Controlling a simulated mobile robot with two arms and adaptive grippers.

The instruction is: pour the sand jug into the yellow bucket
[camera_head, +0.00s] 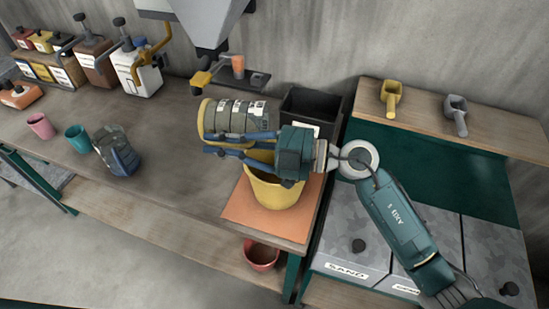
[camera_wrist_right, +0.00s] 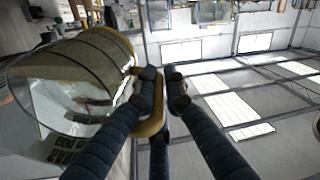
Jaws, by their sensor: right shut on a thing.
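The sand jug (camera_head: 238,117) is a clear, banded container with a yellow end and white labels. It lies tipped on its side above the yellow bucket (camera_head: 273,194). My right gripper (camera_head: 218,144) is shut on the jug's yellow handle. In the right wrist view the fingers (camera_wrist_right: 160,88) close around this handle, with the jug (camera_wrist_right: 80,75) to their left. The bucket stands upright on an orange mat (camera_head: 237,210), its rim partly hidden by my gripper. I cannot see sand falling or the bucket's contents. My left gripper is not in view.
A black bin (camera_head: 305,104) stands just behind the bucket. A hopper (camera_head: 208,18) hangs above the bench. Two scoops lie on the right shelf (camera_head: 425,108). The middle bench is clear.

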